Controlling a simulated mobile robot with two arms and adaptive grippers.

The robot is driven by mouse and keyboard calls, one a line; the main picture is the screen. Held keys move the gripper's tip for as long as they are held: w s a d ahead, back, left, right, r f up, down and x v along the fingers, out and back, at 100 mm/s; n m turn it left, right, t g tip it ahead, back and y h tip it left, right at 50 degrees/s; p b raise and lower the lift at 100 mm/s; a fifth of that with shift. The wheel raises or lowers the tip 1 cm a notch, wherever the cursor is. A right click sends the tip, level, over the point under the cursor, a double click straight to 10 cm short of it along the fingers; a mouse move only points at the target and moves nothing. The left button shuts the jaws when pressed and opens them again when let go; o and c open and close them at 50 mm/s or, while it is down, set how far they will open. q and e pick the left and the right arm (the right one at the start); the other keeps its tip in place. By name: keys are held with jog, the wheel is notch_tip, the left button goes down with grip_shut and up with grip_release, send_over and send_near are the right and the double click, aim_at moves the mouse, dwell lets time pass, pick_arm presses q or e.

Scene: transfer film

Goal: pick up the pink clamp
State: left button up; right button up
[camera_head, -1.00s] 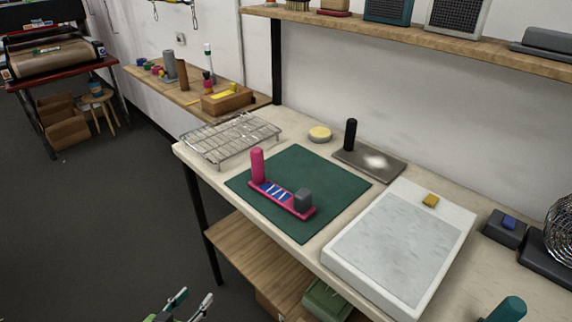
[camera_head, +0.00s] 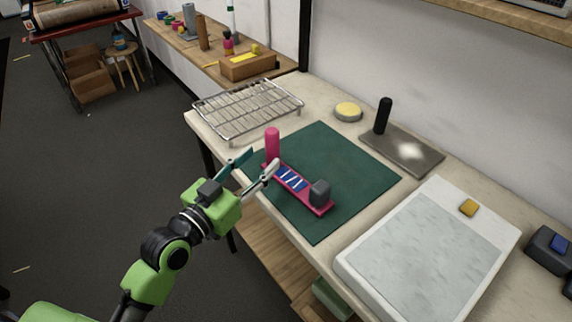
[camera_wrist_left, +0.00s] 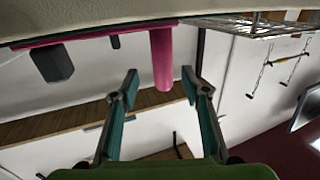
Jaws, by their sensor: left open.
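The pink clamp stands on the green mat (camera_head: 350,165), with an upright pink handle (camera_head: 272,143) at its left end. A dark grey block (camera_head: 320,192) sits at its right end, with blue and white stripes between. My left gripper (camera_head: 261,158) is open and empty, its fingers pointing at the handle end. In the left wrist view the scene appears upside down. There the pink handle (camera_wrist_left: 161,62) shows beyond the open left gripper (camera_wrist_left: 160,86), between its fingertips, and the grey block (camera_wrist_left: 52,64) is to the left. My right gripper is not in view.
A wire rack (camera_head: 245,108) lies on the table behind the mat. A yellow round (camera_head: 348,111), a metal plate with a black handle (camera_head: 383,116) and a white-framed slab (camera_head: 425,250) lie around it. The mat is otherwise clear.

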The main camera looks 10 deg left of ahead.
aim_at(268, 146)
pick_arm(q)
jog(key=shift+w+d, duration=0.2)
jog(key=shift+w, duration=0.35)
jog(key=w, duration=0.1)
jog(key=w+p, duration=0.1)
jog(key=w, duration=0.1)
jog(key=w+d+r, duration=0.1)
jog(key=shift+w, duration=0.15)
jog(key=shift+w+d+p, duration=0.15)
jog(key=shift+w+p, duration=0.15)
jog(key=shift+w, duration=0.1)
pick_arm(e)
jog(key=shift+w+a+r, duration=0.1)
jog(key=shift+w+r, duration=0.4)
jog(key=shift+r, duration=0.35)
pick_arm(q)
jog(key=shift+s, duration=0.1)
grip_shut()
